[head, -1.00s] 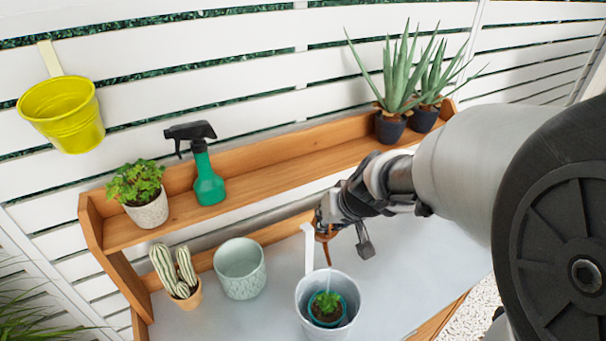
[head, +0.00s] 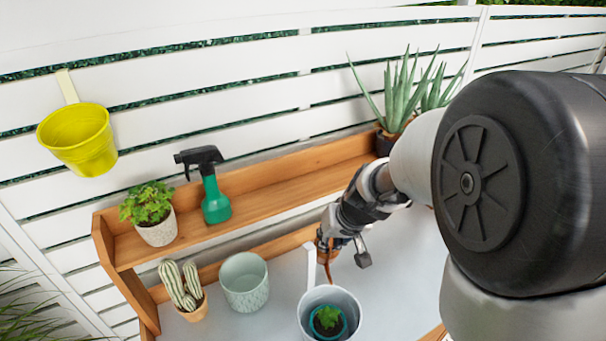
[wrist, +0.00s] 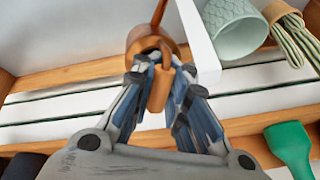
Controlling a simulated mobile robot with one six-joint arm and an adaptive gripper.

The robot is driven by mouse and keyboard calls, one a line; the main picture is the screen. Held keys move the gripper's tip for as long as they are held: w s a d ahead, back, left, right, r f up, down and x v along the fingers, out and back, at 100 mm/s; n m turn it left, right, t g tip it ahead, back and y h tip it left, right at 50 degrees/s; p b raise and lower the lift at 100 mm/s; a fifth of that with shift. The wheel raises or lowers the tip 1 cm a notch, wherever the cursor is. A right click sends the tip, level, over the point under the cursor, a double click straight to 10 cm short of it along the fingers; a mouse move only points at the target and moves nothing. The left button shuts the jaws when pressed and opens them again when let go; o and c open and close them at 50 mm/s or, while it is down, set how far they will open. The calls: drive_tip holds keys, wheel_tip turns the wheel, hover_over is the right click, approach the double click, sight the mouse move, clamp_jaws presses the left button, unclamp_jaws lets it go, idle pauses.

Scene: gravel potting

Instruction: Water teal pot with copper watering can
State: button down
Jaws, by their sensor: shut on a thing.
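The teal pot (head: 343,333) holds a small green plant (head: 327,316) and sits inside a pale grey hanging bucket (head: 354,306). My gripper (head: 331,240) is just behind and above the bucket. It is shut on the handle of the copper watering can (head: 323,252), which is mostly hidden by my fingers in the head view. The can's thin spout points down toward the bucket's rim. In the wrist view, my gripper (wrist: 160,82) has its fingers on both sides of the can's handle, with the copper body (wrist: 150,36) beyond. No water can be made out.
The bucket's white hook strap (head: 310,268) rises close beside the can. An empty pale green pot (head: 245,285) and a potted cactus (head: 185,290) stand to the left. A green spray bottle (head: 215,205), a leafy potted plant (head: 155,215) and aloe (head: 400,100) stand on the wooden shelf (head: 265,195).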

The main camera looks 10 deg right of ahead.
drive_tip(key=shift+w+d+f+g+p, duration=0.1)
drive_tip(key=shift+w+f+g+p, duration=0.45)
drive_tip(key=shift+p, duration=1.55)
drive_tip(key=shift+w+f+g+p, duration=0.15)
drive_tip(key=shift+g+p, duration=0.8)
drive_tip(key=shift+p, duration=1.15)
drive_tip(key=shift+w+f+g+p, duration=0.1)
drive_tip(key=shift+f+g+p, duration=0.2)
drive_tip(key=shift+f, duration=0.15)
drive_tip(key=shift+r, duration=0.1)
drive_tip(key=shift+r+p, duration=1.25)
drive_tip(key=shift+r, duration=0.7)
